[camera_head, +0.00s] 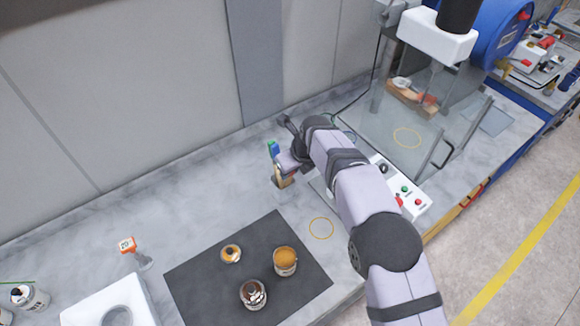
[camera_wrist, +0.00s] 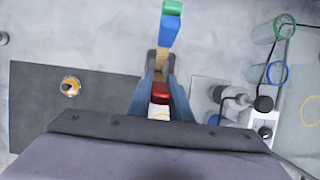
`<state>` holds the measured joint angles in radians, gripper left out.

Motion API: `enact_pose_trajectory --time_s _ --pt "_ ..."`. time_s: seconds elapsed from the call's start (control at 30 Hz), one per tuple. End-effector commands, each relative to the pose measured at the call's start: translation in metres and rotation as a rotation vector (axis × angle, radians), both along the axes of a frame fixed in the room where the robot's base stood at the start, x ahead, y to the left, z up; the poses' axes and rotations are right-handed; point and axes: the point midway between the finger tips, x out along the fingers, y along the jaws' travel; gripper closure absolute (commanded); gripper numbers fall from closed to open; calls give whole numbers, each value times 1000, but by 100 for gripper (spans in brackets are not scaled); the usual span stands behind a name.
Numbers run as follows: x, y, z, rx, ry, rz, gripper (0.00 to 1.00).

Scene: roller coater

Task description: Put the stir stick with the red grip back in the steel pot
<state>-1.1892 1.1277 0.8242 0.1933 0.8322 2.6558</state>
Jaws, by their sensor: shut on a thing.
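My gripper (camera_head: 284,168) is low over the bench, beyond the dark mat; it also shows in the wrist view (camera_wrist: 160,66). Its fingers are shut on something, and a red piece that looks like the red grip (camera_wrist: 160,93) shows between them. Cans stand on the mat: one with dark contents (camera_head: 252,294) and one with orange contents (camera_head: 285,261). I cannot tell which vessel is the steel pot.
A small orange-topped jar (camera_head: 231,254) is also on the dark mat (camera_head: 195,277). A white block with a round hole (camera_head: 90,310) and an orange tag on a stand (camera_head: 127,245) are at left. A control box (camera_head: 412,197) and glass-fronted machine stand at right.

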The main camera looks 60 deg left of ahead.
Motion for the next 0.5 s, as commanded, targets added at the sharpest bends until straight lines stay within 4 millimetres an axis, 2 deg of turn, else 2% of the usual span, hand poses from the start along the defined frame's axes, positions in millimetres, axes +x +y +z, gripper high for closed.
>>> enact_pose_trajectory --time_s 0.1,0.13,0.2,0.5 --pt "0 0 0 1 0 0 100" --pt "0 0 0 0 0 0 80" --pt "0 0 0 0 0 0 63" --pt "0 0 0 1 0 0 63"
